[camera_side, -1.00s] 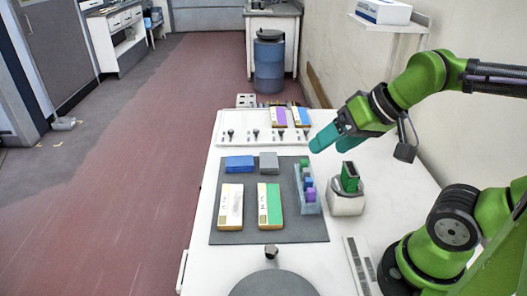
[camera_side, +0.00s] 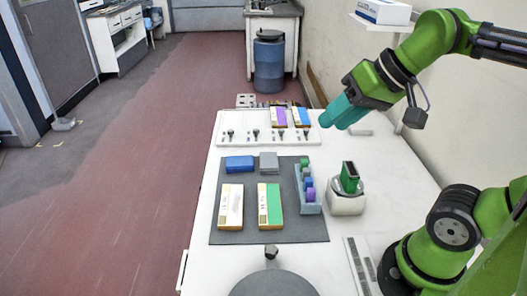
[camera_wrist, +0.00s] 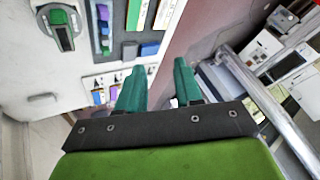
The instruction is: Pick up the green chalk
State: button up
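The green chalk (camera_side: 304,162) is a small piece at the far end of a narrow light-blue tray (camera_side: 313,208). Grey, blue and purple pieces sit nearer in the same tray.
A dark mat (camera_side: 240,238) holds the tray, two labelled boxes (camera_side: 270,206), a blue block (camera_side: 239,163) and a grey block (camera_side: 268,161). A white device with a green-framed top (camera_side: 347,203) stands right of the tray. A white rack (camera_side: 235,126) with pegs lies behind.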

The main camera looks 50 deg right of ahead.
jog(key=w+d+m+t+y, duration=0.2)
jog(key=d+m+t+y, duration=0.6)
jog(key=d+m, duration=1.7)
jog(key=f+y, duration=0.1)
jog(key=f, duration=0.7)
jog(key=d+f+n+g, duration=0.1)
jog(key=f, duration=0.8)
jog(key=f+n+g+y, duration=0.1)
jog(key=f, duration=0.8)
jog(key=shift+w+d+y, duration=0.2)
jog(key=shift+d+y, duration=0.1)
jog(key=shift+d, duration=0.1)
jog(key=shift+w+a+f, duration=0.15)
jog(key=x, duration=1.6)
jog(key=shift+w+a+f, duration=0.1)
jog(key=shift+a, duration=0.1)
grip_shut()
